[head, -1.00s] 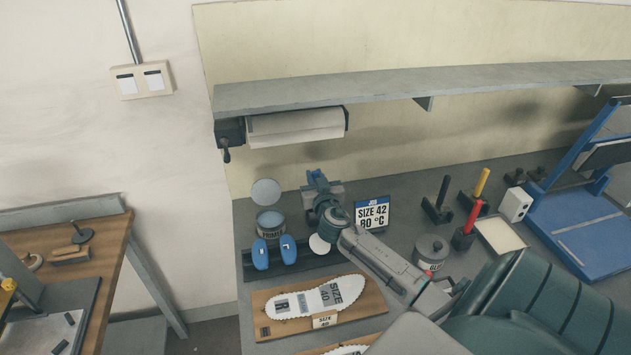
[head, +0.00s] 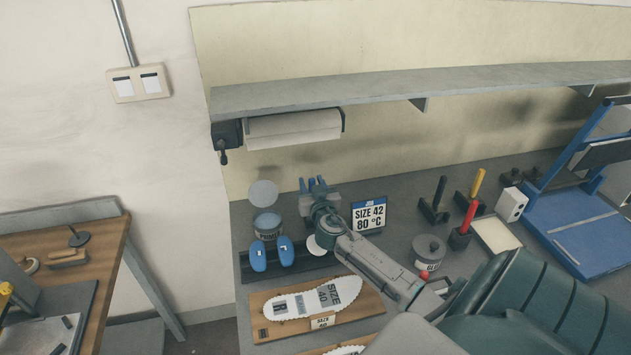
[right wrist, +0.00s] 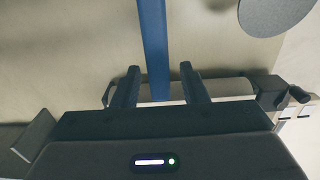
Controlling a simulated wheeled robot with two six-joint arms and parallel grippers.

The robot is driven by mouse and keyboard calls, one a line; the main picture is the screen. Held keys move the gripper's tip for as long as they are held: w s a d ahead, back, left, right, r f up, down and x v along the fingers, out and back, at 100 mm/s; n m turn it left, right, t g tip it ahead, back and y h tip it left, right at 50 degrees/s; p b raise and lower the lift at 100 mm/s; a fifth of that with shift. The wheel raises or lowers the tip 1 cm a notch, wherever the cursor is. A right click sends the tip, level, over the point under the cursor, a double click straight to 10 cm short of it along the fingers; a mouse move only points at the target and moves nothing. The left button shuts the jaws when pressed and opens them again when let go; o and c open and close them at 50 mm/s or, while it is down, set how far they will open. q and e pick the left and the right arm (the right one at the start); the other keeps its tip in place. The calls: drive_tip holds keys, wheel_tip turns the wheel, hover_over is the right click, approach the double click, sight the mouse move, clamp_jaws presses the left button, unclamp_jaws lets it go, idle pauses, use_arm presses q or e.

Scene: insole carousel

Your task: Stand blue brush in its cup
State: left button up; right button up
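The blue brush shows as a straight blue bar (right wrist: 154,45) in the right wrist view, running from the top edge down between my fingers. My right gripper (right wrist: 158,88) has its two dark fingers spread, with a visible gap on each side of the bar. In the head view my right gripper (head: 314,186) is at the back of the bench, behind the pads and left of the size sign. The brush is too small to tell apart from the fingers there. I cannot make out its cup. My left gripper is not in view.
A primer can (head: 267,226) stands left of the gripper, near two blue pads (head: 258,257). The size 42 sign (head: 369,217) is close on the right. A glue pot (head: 429,251) stands further right. The paper roll (head: 293,129) and shelf (head: 400,85) are above.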

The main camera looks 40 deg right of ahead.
drive_tip(key=b+v, duration=0.4)
drive_tip(key=v, duration=0.8)
drive_tip(key=shift+c, duration=0.2)
idle(0.7)
